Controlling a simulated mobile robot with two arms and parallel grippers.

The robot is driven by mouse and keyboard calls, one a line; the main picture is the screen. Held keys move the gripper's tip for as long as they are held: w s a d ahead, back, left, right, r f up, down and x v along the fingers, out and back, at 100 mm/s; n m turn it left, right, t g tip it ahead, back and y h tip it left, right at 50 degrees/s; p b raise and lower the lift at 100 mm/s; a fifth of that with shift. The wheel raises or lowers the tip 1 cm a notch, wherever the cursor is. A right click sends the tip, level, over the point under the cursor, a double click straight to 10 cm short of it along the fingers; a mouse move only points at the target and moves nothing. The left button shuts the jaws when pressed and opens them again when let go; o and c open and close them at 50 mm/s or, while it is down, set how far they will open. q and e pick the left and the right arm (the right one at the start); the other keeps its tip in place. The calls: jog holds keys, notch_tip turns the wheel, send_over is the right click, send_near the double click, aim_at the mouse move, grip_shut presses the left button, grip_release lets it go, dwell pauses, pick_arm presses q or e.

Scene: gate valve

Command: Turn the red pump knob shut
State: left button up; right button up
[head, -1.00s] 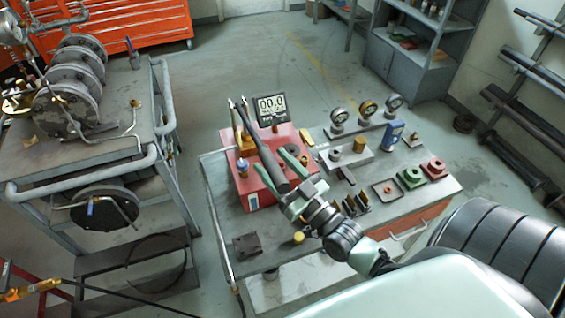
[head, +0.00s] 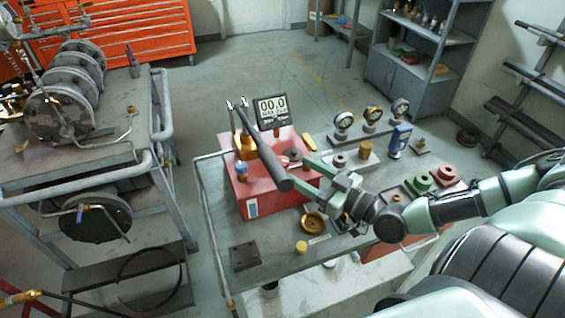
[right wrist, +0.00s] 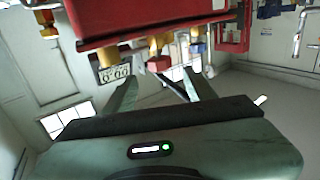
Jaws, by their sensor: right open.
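The red pump box (head: 268,196) stands on the cart, with a long black lever (head: 262,150) slanting across it and a digital display reading 00.0 (head: 271,110) behind. My right gripper (head: 301,172) is open at the box's right side; the lever's thick end partly covers one finger. In the right wrist view a small red knob (right wrist: 158,64) on brass fittings shows just beyond and between the two open fingertips (right wrist: 160,77), apparently untouched. In the head view I cannot clearly make out this knob. My left gripper is not in view.
Gauges (head: 372,115), a blue meter (head: 399,140), green (head: 419,184) and red (head: 443,175) flanged parts and a brass dish (head: 314,222) lie on the cart. A dark block (head: 244,256) is at its front left. Another cart (head: 150,158) with a pipe rail stands left; floor is clear between.

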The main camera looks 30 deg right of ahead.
aim_at(288, 163)
jog(key=x, duration=0.6)
jog(key=shift+w+a, duration=0.1)
jog(key=shift+w, duration=0.2)
grip_shut()
